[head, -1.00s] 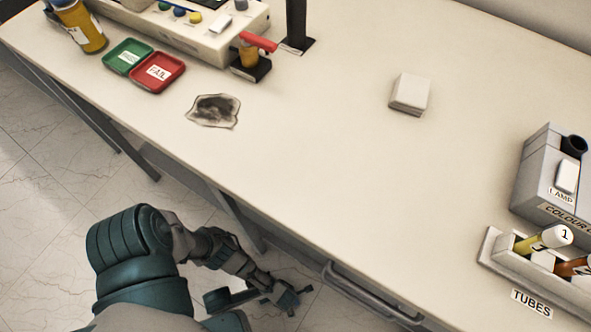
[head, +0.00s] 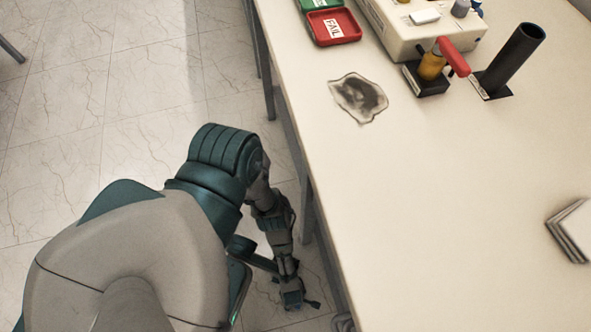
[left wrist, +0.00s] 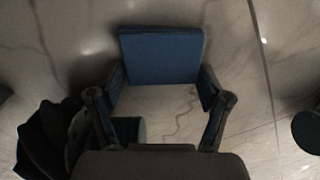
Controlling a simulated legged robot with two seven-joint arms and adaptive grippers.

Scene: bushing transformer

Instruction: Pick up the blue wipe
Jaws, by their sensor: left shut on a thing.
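The blue wipe (left wrist: 160,56) shows in the left wrist view as a flat, folded blue block at the fingertips. My left gripper (left wrist: 160,84) is shut on it, with one finger at each side. In the head view my left gripper (head: 292,296) hangs low over the floor, beside the table's front edge. I cannot make out the wipe clearly there. My right gripper is in neither view.
The cream table (head: 440,220) carries a dark-stained cloth (head: 358,97), a red FAIL tray (head: 334,26), a red-handled holder (head: 433,67), a black upright tube (head: 513,58) and a white stack (head: 572,230). Tiled floor (head: 90,110) lies open at left.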

